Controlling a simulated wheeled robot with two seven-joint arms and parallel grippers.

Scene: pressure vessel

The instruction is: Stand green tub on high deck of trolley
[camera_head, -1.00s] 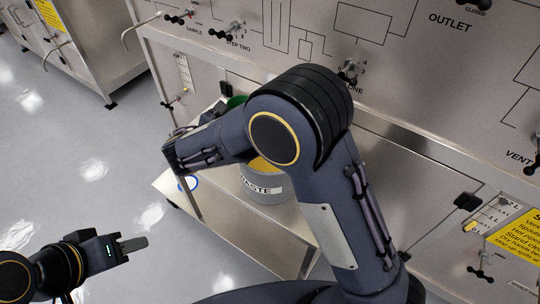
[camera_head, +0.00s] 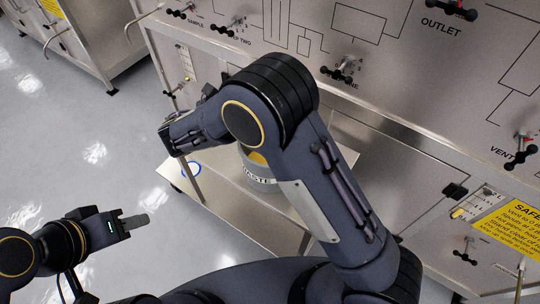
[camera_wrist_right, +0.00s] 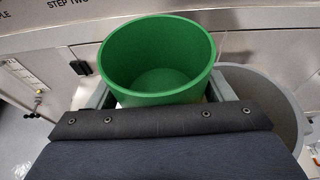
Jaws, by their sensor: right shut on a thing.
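The green tub (camera_wrist_right: 160,60) is upright and open at the top in the right wrist view, and it looks empty. My right gripper (camera_wrist_right: 162,90) is shut on it, with a finger on each side. In the head view my right arm hides the tub. The metal trolley (camera_head: 240,208) stands beside the panelled cabinet, partly behind that arm. I cannot tell the tub's height above its deck. My left gripper (camera_head: 135,221) is off to the left over the floor, away from the trolley; its fingers show edge-on.
A grey bin marked WASTE (camera_head: 258,181) stands at the trolley, with something yellow inside; its rim (camera_wrist_right: 275,80) is close beside the tub. The cabinet (camera_head: 400,100) with valves and handles rises behind. Open floor (camera_head: 90,150) lies to the left.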

